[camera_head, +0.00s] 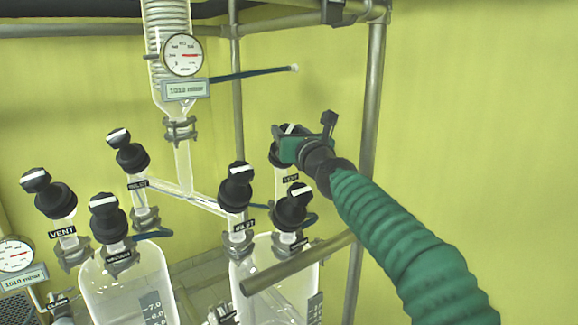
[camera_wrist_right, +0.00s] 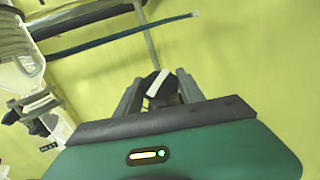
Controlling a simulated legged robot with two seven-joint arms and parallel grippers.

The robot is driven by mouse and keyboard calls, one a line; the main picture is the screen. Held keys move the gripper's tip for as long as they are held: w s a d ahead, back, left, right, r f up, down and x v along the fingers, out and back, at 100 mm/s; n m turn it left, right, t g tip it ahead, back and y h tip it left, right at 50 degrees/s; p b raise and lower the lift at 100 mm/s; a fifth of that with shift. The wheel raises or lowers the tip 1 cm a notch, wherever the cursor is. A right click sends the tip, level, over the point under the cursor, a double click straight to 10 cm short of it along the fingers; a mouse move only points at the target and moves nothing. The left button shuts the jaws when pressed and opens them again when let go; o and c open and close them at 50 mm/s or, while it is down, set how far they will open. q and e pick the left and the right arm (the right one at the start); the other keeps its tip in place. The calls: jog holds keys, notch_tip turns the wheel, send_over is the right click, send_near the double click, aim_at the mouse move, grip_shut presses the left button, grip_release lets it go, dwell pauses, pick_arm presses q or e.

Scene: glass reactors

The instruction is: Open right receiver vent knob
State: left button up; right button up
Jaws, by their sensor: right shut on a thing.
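The right receiver vent knob (camera_head: 279,154) is black with a white stripe and sits on a glass neck with a VENT label (camera_head: 291,180), at the back right of the right receiver (camera_head: 262,285). My right gripper (camera_head: 287,135) reaches it from the right and covers part of it. In the right wrist view the gripper's two fingers (camera_wrist_right: 157,92) are shut on the black knob (camera_wrist_right: 155,88), whose white stripe shows tilted between them. My left gripper is not in view.
Other striped black knobs stand close by, at the inlet (camera_head: 236,185) and in front (camera_head: 292,208). A metal rail (camera_head: 295,264) crosses the right receiver. A steel post (camera_head: 368,120) stands behind my right arm. The gauge column (camera_head: 170,60) hangs at upper left.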

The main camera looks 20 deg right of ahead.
jog(key=shift+d+f+n+y+b, duration=0.1)
jog(key=shift+f+n+y+b, duration=0.15)
jog(key=shift+n+y+b, duration=0.3)
jog(key=shift+d+f+n+y+b, duration=0.1)
jog(key=shift+f+n+y+b, duration=0.15)
jog(key=shift+n+y, duration=0.4)
jog(key=shift+w+r+n+g+y, duration=0.1)
jog(key=shift+r+n+g+y, duration=0.2)
jog(key=shift+n+y, duration=0.45)
jog(key=shift+r+n+y, duration=0.1)
jog(key=shift+n+y, duration=0.35)
jog(key=n+g+y+p, duration=0.1)
jog(key=n+y+p, duration=0.2)
jog(key=shift+r+g, duration=0.2)
jog(key=shift+g, duration=0.2)
jog(key=shift+n+g+y+p, duration=0.4)
jog(key=shift+n+y+p, duration=0.15)
jog(key=shift+p, duration=0.3)
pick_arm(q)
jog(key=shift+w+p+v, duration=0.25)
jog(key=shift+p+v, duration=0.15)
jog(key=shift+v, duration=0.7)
pick_arm(e)
jog(key=shift+a+f+n+g+y, duration=0.1)
jog(key=shift+f+n+g+y, duration=0.15)
jog(key=shift+n+g+y, duration=0.25)
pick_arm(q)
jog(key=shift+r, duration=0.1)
